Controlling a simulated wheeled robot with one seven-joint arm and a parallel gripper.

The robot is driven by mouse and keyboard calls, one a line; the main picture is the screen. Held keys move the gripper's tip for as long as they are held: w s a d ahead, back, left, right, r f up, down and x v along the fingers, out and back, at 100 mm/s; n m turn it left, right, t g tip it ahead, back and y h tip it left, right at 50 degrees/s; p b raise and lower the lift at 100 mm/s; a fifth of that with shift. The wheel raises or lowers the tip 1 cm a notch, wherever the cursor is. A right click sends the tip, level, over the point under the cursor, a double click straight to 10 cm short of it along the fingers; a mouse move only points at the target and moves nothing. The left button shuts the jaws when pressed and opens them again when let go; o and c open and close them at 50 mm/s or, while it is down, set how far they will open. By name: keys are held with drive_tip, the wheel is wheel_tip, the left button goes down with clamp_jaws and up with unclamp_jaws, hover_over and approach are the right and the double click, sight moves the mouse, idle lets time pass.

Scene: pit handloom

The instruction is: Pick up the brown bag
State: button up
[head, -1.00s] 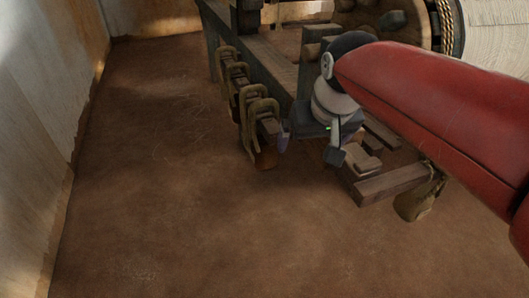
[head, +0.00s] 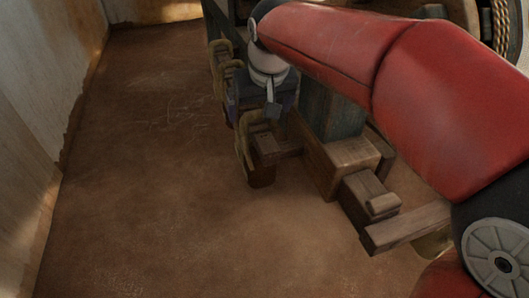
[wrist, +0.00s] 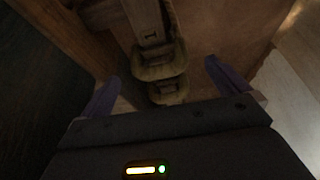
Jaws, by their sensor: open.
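A tan-brown pouch-like bag (head: 432,244) shows at the lower right in the head view, mostly hidden behind a beam end and my red arm. A row of brown hanging pieces with thick rope-like loops (head: 246,145) hangs along the loom's left side; I cannot tell whether these are bags too. My gripper (head: 262,106) is open among this row, pointing away from the camera. In the wrist view, my gripper (wrist: 162,72) has its two purple fingers spread, with looped pieces (wrist: 158,64) beyond and between them. Nothing is seen held.
The loom's wooden post and foot (head: 340,155) stand just right of my gripper. A beam end (head: 408,227) juts out at the lower right. A pale wall (head: 35,140) runs along the left. The earthen floor (head: 150,190) between is clear.

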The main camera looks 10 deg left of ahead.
sight(258, 125)
drive_tip(key=shift+w+f, duration=0.15)
drive_tip(key=shift+w, duration=0.15)
drive_tip(key=b+x, duration=0.1)
drive_tip(key=x, duration=0.6)
drive_tip(key=shift+a+f, duration=0.1)
drive_tip(key=shift+f, duration=0.1)
drive_tip(key=c, duration=1.4)
drive_tip(key=shift+r, duration=0.1)
drive_tip(key=shift+c, duration=0.4)
drive_tip(key=shift+w, duration=0.1)
